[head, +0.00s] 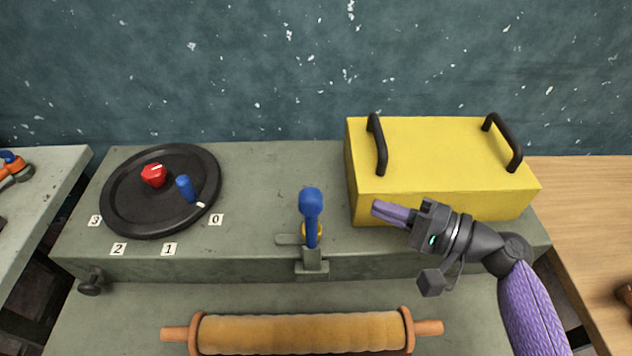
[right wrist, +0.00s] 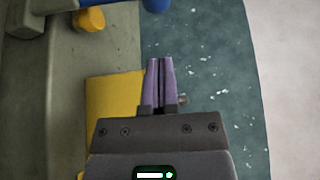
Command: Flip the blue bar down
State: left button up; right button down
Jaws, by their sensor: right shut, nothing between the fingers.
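The blue bar (head: 311,212) stands upright on a grey mount at the front edge of the grey bench, right of centre in the head view. A yellow part shows just behind its lower half. In the right wrist view, a blue piece (right wrist: 157,4) and a yellow knob (right wrist: 90,20) show at the top edge. My right gripper (head: 376,208) is to the right of the bar, pointing left toward it, in front of the yellow box. Its purple fingers (right wrist: 160,82) are together and empty, apart from the bar. My left gripper is not in view.
A yellow box (head: 440,155) with two black handles stands right of the bar. A black turntable (head: 135,215) with a red knob (head: 153,175) and blue peg (head: 186,187) is at left. A rolling pin (head: 300,333) lies in front.

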aim_at(311, 231)
jog(key=x, duration=1)
